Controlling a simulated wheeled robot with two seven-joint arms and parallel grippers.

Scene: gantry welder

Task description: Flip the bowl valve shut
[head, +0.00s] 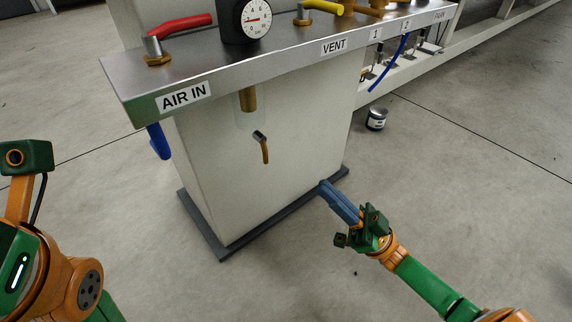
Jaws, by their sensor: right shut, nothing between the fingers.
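My right gripper (327,188) is shut and empty, with blue fingers pointing up and left. In the picture it is to the right of and below the valve, clearly apart from it, near the pedestal's lower right corner. Part of my left arm shows at the left edge, but its fingers are out of view.
The metal panel (230,70) overhangs the pedestal (290,170) and carries a red lever (185,24), a gauge (252,18) and a yellow lever (323,6). A blue handle (158,141) hangs at its left end. A dark base plate (270,222) and a can (376,119) stand on open floor.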

